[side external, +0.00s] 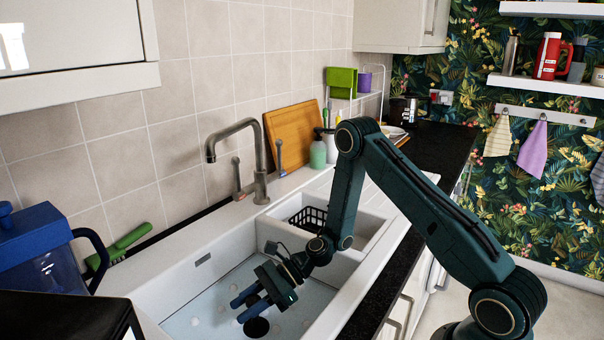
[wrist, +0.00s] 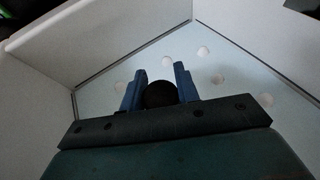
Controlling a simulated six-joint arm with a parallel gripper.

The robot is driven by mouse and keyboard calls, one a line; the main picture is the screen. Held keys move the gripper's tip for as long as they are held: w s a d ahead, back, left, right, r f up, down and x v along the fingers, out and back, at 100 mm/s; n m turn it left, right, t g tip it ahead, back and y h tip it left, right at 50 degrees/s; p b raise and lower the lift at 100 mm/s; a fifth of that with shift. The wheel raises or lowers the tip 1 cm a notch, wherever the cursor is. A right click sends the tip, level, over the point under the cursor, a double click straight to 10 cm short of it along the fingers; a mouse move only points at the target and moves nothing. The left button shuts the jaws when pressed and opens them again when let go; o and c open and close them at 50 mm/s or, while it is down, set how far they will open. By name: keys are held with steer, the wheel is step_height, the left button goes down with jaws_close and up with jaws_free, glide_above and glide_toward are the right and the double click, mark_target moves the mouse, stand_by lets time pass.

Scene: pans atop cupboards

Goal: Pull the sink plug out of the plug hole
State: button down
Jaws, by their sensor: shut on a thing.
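The sink plug is a round black piece (wrist: 160,95) between the two blue fingers of my gripper (wrist: 160,86) in the wrist view. My gripper is shut on it. In the side external view my gripper (side external: 248,302) reaches down into the large basin of the white sink (side external: 170,288), its blue fingers pointing to the left. A dark round shape (side external: 257,327) shows on the basin floor just below the fingers. I cannot tell in that view whether it is the plug or the open plug hole. The plug's underside is hidden.
The basin walls stand close around my gripper. A tall tap (side external: 260,165) rises behind the sink. A black basket (side external: 309,219) sits in the small basin. A blue jug (side external: 45,255) stands at the left. Pale round spots (wrist: 203,51) dot the basin floor.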

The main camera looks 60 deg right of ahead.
step_height(320, 180, up, 19)
steer(key=shift+f, duration=0.2)
stand_by(0.5)
steer(key=shift+r, duration=0.1)
stand_by(0.5)
